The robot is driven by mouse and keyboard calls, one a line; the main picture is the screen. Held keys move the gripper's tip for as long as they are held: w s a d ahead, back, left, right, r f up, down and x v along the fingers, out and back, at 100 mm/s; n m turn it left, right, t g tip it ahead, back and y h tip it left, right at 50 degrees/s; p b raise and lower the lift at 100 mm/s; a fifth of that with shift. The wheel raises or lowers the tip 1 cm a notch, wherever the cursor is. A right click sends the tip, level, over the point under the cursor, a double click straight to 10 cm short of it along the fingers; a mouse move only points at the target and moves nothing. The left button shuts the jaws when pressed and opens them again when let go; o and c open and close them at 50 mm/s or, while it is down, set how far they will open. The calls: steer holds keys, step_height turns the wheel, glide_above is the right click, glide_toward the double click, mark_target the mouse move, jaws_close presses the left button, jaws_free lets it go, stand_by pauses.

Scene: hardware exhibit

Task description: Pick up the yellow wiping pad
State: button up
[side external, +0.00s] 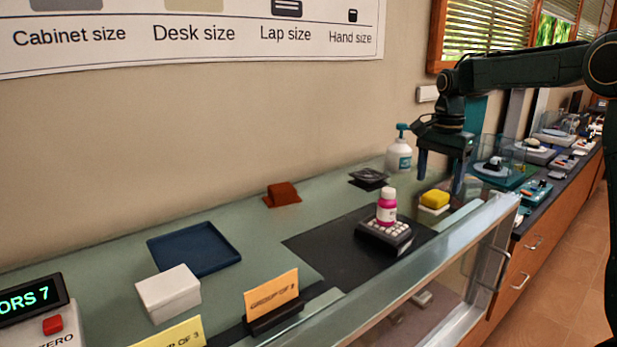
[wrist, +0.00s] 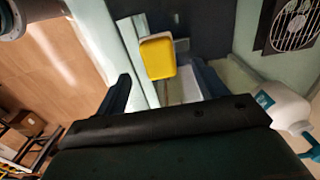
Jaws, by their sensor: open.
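The yellow wiping pad (side external: 435,198) sits on a white block-like base near the right end of the dark mat, close to the case's front rail. It also shows in the wrist view (wrist: 157,57), at the top middle, ahead of the fingers. My gripper (side external: 438,178) is open and empty. Its two dark fingers point down, above and around the area of the pad in the side view. In the wrist view my gripper (wrist: 162,85) has its fingers spread wide, with the pad seen beyond and between them.
A pink bottle (side external: 387,207) stands on a dark keyed device (side external: 385,238) left of the pad. A white pump bottle (side external: 399,155) and a dark fan-like part (side external: 368,176) stand behind. The metal-framed glass front (side external: 470,228) runs close by. A blue tray (side external: 193,249) lies farther left.

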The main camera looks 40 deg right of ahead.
mark_target(436, 194)
steer(key=shift+a+f, duration=0.1)
steer(key=shift+f, duration=2.5)
steer(key=c, duration=1.1)
